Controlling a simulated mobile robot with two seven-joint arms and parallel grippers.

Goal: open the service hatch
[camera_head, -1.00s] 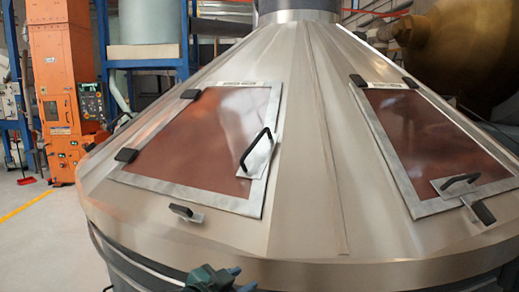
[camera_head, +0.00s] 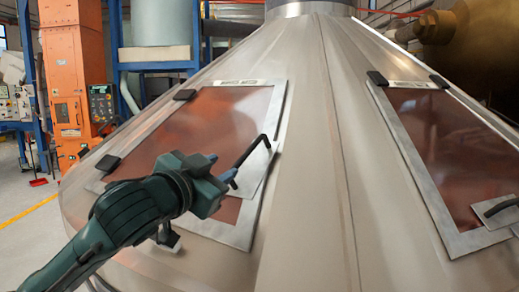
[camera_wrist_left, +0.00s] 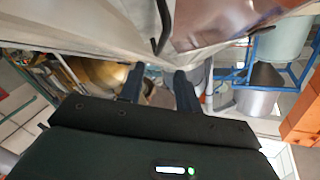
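The left service hatch (camera_head: 222,119) is a reddish panel in a pale metal frame on the cone-shaped metal hopper, and it lies flat. Its black bar handle (camera_head: 254,151) is at the right side of the panel. My left gripper (camera_head: 225,169) is just left of the handle's lower end; I cannot tell if it touches. In the left wrist view its two fingers (camera_wrist_left: 159,88) are apart with nothing seen between them, and a black bar (camera_wrist_left: 163,28) shows beyond the tips. A latch (camera_head: 167,236) at the hatch's lower edge is partly hidden by my arm. My right gripper is out of view.
A second hatch (camera_head: 436,140) with its own black handle (camera_head: 500,206) is on the right of the hopper (camera_head: 310,180). An orange machine (camera_head: 75,75) and blue frames stand behind at left. Floor is clear at far left.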

